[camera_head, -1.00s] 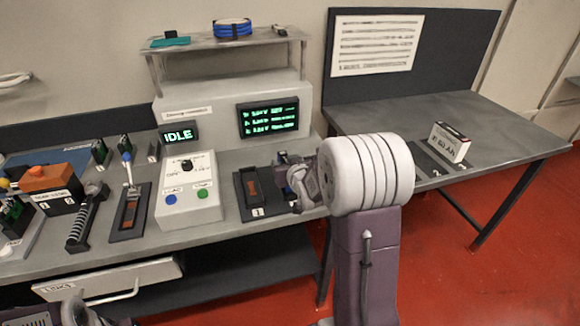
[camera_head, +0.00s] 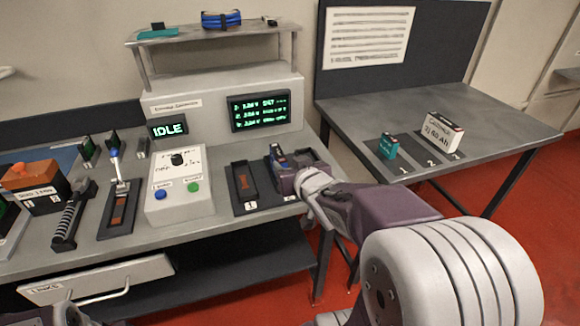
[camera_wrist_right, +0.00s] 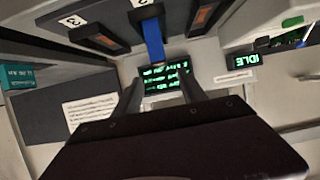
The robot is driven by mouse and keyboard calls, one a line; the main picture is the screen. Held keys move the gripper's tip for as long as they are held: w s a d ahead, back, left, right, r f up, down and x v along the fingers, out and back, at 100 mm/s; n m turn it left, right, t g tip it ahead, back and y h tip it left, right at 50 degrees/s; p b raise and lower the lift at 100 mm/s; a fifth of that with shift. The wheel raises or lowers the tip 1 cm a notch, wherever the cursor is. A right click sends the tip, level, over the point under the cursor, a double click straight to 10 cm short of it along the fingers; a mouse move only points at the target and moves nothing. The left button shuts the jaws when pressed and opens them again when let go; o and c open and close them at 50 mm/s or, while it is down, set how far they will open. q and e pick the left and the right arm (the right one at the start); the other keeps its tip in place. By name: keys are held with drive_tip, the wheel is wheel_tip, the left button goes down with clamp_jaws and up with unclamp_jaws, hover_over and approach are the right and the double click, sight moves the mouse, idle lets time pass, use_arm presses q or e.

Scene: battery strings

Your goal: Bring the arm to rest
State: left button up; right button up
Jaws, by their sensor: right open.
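My right gripper (camera_head: 281,165) is over the bench just right of the tray marked 1 (camera_head: 244,187). In the right wrist view its two fingers (camera_wrist_right: 160,85) are apart with nothing gripped between them. A narrow blue piece (camera_wrist_right: 153,42) stands in or at the tray marked 2, beyond the fingertips. My right forearm reaches in from the lower right. Only a small part of my left arm shows at the bottom left, without its fingers.
A control box (camera_head: 177,195) with a dial and buttons stands left of tray 1, below the IDLE display (camera_head: 168,128). A teal box (camera_head: 388,146) and a white box (camera_head: 441,133) sit on the right table (camera_head: 500,135). An open drawer (camera_head: 100,280) juts out below the bench.

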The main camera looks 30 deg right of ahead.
drive_tip(key=a+r+n+g+y+p, duration=0.2)
drive_tip(key=a+y+p, duration=0.1)
drive_tip(key=a+p, duration=0.6)
drive_tip(key=s+a+f+g+p, duration=0.1)
drive_tip(key=s+a+f+g, duration=0.1)
drive_tip(key=s+f+g, duration=0.3)
drive_tip(key=s+a+f+g+p, duration=0.1)
drive_tip(key=s+f+g, duration=0.3)
drive_tip(key=s, duration=0.5)
drive_tip(key=shift+s+a+f+g, duration=0.4)
drive_tip(key=shift+f, duration=0.45)
drive_tip(key=shift+o, duration=0.2)
